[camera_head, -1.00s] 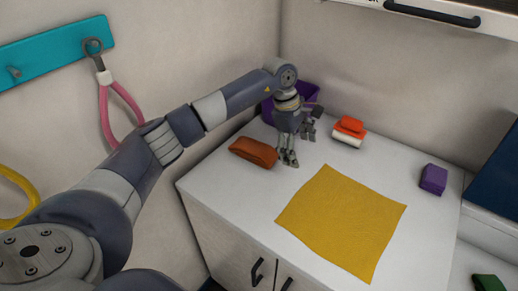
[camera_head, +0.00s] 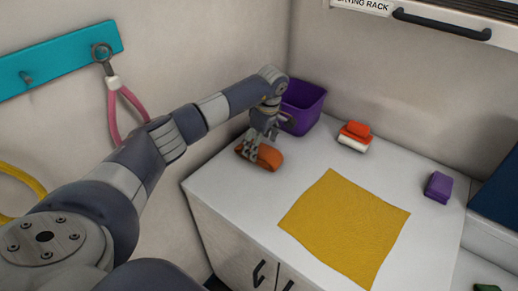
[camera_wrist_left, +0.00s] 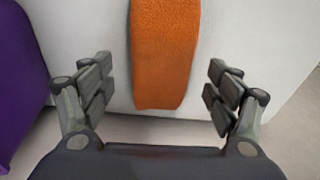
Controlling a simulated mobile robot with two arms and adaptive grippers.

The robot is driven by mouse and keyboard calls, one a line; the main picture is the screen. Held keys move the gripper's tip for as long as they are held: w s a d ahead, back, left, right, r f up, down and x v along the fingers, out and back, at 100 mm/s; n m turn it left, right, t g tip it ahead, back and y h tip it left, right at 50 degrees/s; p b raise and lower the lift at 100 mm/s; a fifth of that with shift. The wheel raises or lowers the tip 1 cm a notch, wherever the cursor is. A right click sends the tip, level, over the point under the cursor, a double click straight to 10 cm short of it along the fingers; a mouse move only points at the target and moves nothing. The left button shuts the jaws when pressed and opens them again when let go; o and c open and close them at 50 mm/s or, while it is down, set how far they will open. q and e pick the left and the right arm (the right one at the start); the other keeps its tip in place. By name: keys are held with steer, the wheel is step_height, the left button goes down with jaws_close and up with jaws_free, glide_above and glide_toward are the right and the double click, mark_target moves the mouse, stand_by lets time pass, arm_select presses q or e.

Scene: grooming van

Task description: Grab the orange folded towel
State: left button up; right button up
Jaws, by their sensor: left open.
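The orange folded towel (camera_head: 269,157) lies on the white counter near its left end, in the head view. It also shows in the left wrist view (camera_wrist_left: 163,55), running between the two fingers with a gap on each side. My left gripper (camera_head: 250,147) is open, pointing down right at the towel and covering part of it in the head view. In the wrist view the left gripper's fingers (camera_wrist_left: 160,88) are spread wide and hold nothing. My right gripper is not in view.
A purple bin (camera_head: 303,108) stands just behind the towel. A red and white folded stack (camera_head: 354,136) is at the back. A yellow cloth (camera_head: 345,228) lies flat at the front, and a purple block (camera_head: 438,187) sits at right. A teal hook rail (camera_head: 60,55) is on the wall.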

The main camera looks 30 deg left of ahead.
arm_select(q)
steer(key=shift+a+f, duration=0.2)
steer(key=shift+f, duration=0.95)
steer(key=c, duration=1.1)
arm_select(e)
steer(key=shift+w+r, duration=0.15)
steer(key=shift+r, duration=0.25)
arm_select(q)
steer(key=shift+c, duration=0.2)
steer(key=shift+r, duration=0.15)
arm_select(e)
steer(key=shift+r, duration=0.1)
